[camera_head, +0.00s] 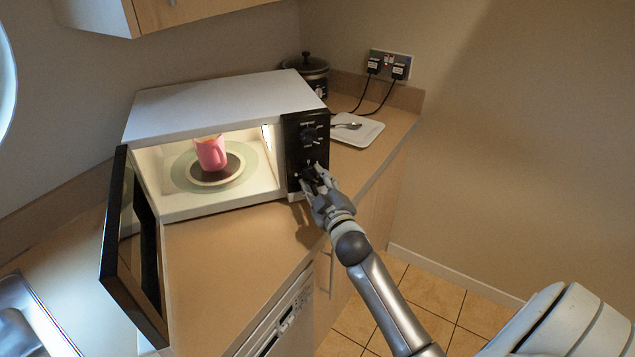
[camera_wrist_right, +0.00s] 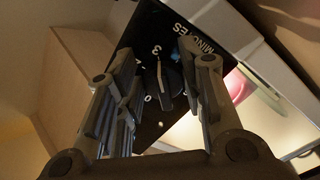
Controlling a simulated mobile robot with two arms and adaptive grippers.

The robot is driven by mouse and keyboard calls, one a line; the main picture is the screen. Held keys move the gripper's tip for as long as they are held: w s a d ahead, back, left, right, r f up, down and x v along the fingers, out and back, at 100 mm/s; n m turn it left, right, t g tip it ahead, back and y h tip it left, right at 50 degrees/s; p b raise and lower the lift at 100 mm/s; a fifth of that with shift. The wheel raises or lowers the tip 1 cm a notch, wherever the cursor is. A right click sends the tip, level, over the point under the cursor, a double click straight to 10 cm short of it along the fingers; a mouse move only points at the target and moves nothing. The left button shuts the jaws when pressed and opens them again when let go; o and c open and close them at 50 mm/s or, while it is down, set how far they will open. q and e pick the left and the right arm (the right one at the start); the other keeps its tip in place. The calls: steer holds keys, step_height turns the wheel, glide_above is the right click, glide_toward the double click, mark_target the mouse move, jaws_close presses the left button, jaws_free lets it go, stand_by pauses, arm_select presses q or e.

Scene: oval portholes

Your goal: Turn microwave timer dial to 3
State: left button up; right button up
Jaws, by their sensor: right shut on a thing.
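The white microwave (camera_head: 220,100) stands on the counter with its door (camera_head: 132,245) swung open. Its black control panel (camera_head: 305,135) is on the right side, with an upper knob (camera_head: 307,131) and a lower timer dial. My right gripper (camera_head: 314,178) is at the lower dial and largely hides it in the head view. In the right wrist view the dial (camera_wrist_right: 167,88) sits between the fingers of my right gripper (camera_wrist_right: 165,95), which is shut on it. The marks "MINUTES", "3" and "0" show around it. I cannot tell the exact setting. My left gripper is not in view.
A pink mug (camera_head: 211,153) stands on a plate inside the lit microwave. A white tray (camera_head: 357,130) with a spoon, a dark pot (camera_head: 308,73) and plugged-in cords are behind on the right. The counter (camera_head: 225,250) in front is clear.

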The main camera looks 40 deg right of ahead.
steer(key=o, duration=1)
steer(key=v, duration=1.2)
steer(key=shift+s+f, duration=0.1)
